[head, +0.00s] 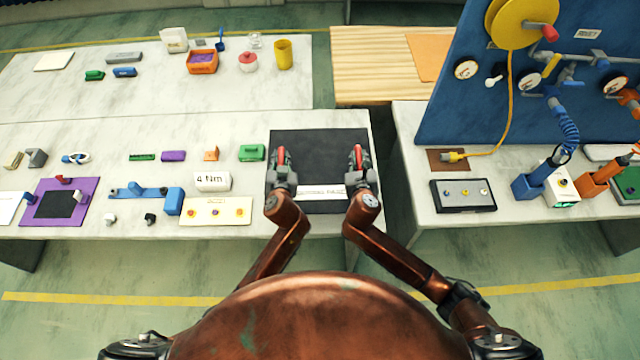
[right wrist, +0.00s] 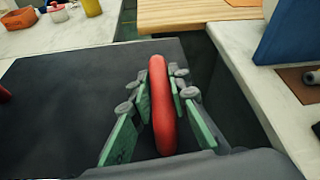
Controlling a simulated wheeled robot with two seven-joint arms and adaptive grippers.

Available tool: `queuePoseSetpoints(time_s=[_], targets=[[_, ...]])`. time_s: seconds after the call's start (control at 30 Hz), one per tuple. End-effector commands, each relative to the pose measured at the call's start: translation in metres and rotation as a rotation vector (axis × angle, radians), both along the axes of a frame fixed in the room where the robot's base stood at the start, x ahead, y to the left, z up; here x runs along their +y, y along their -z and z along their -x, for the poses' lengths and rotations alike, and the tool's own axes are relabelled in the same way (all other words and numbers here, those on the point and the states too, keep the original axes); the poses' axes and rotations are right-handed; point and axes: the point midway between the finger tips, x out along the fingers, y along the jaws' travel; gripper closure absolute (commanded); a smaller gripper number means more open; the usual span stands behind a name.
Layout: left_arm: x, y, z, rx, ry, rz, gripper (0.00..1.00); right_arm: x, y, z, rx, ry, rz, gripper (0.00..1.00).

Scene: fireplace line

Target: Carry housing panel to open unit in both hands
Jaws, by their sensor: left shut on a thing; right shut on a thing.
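The housing panel (head: 318,150) is a dark, flat, nearly square plate with a white label on its near edge. It is at the right end of the near left table; I cannot tell whether it rests on the top or is just above it. Its two red handles stand near its left and right sides. My left gripper (head: 281,164) is shut on the left handle. My right gripper (head: 357,164) is shut on the right red handle (right wrist: 160,105), which lies between the green finger pads in the right wrist view. I cannot make out an open unit for certain.
A green block (head: 252,153) and a "4 Nm" sign (head: 212,182) stand left of the panel. A gap to the floor separates this table from the right table (head: 410,130), which holds a grey box (head: 463,208) and a blue tool board (head: 460,110). A wooden table (head: 370,70) is behind.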

Motion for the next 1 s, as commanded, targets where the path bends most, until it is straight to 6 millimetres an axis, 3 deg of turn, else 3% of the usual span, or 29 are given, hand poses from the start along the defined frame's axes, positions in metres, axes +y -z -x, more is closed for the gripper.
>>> queuePoseSetpoints(time_s=[1.0], targets=[[-0.0013, -0.0106, -0.0013, 0.01, 0.002, 0.001, 1.0, 0.0011, -0.0104, -0.0013, 0.011, -0.002, -0.001, 1.0]])
